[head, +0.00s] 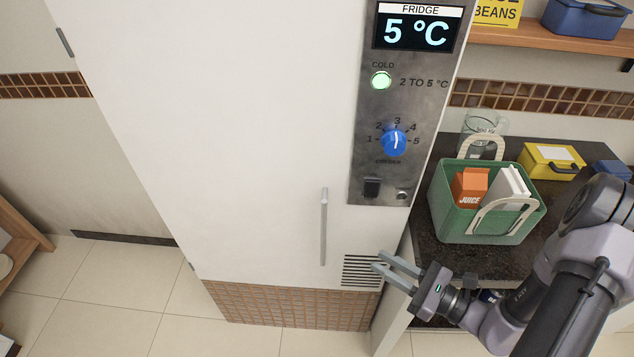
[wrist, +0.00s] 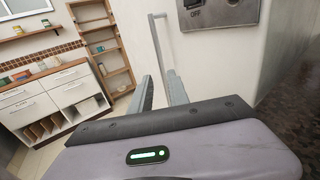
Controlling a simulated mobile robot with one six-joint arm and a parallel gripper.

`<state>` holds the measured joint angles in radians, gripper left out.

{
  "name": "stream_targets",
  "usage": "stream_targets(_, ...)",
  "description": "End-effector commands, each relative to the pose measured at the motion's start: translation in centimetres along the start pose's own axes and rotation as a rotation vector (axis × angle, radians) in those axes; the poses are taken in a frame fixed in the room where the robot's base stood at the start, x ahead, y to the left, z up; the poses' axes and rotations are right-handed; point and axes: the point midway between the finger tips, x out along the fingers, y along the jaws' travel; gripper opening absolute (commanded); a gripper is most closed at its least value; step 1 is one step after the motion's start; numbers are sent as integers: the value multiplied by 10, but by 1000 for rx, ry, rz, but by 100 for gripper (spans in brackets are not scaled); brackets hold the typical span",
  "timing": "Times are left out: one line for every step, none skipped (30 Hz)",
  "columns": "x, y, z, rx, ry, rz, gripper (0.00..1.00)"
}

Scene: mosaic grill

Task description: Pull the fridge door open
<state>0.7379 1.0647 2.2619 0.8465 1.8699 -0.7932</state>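The fridge door (head: 230,130) is a tall white panel and looks closed. Its handle (head: 323,227) is a thin grey vertical bar low on the door's right side. My gripper (head: 378,262) is to the right of the handle and apart from it, in front of the vent grille. Its two fingers point left toward the door, with a gap between them and nothing held. In the wrist view the handle (wrist: 159,42) stands ahead, its lower end lining up between the open fingertips (wrist: 158,88).
A control panel (head: 392,100) with a display reading 5 °C and a blue knob (head: 394,142) is above the handle. A dark counter (head: 425,245) on the right bears a green basket (head: 470,228) and a yellow box (head: 551,162). Tiled floor (head: 110,275) is clear at left.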

Motion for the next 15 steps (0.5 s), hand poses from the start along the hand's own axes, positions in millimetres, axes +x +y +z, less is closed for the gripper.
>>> stream_targets(-1, -2, -3, 12, -5, -17, 21)
stream_targets(0, -2, -4, 14, -6, -23, 21)
stream_targets(3, -3, -5, 15, -6, -24, 21)
stream_targets(7, -2, -6, 15, -7, -23, 21)
stream_targets(12, -2, -6, 15, -6, -20, 21)
stream_targets(18, -2, -6, 15, -6, -19, 21)
stream_targets(24, -2, -6, 15, -6, -17, 21)
stream_targets(31, -1, -6, 15, -6, -16, 21)
stream_targets(39, -1, -7, 14, -5, -15, 21)
stream_targets(46, -2, -6, 14, -5, -15, 21)
stream_targets(52, -2, -6, 14, -6, -15, 21)
stream_targets(61, -1, -6, 13, -6, -15, 21)
stream_targets(68, -1, -6, 13, -5, -13, 21)
stream_targets(75, -1, -6, 13, -5, -13, 21)
stream_targets(86, -1, -6, 13, -5, -12, 21)
